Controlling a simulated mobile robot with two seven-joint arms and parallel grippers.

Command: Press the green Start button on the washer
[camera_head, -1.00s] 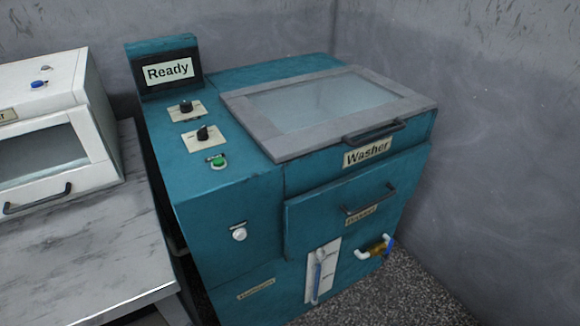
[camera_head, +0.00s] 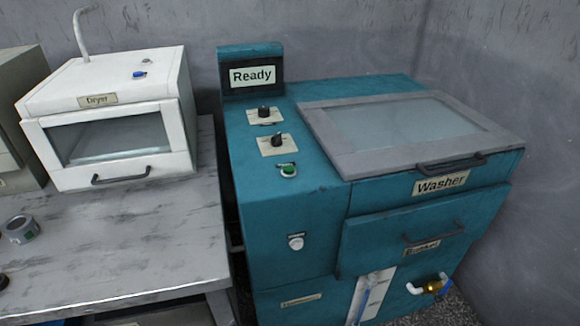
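The teal washer (camera_head: 300,220) stands right of the middle in the head view, with a "Washer" label on its front. The green Start button (camera_head: 289,170) sits on its top left panel, below two black knobs (camera_head: 277,140) on pale plates. A raised display (camera_head: 253,76) at the back of the panel reads "Ready". The grey-framed glass lid (camera_head: 347,160) is closed. Neither of my grippers shows in this view.
A white dryer (camera_head: 180,110) with a blue button stands on a grey table (camera_head: 150,245) left of the washer. A small grey round part (camera_head: 20,229) lies on the table. A drawer (camera_head: 385,245) and a brass valve (camera_head: 433,287) are on the washer's front. Walls stand behind and to the right.

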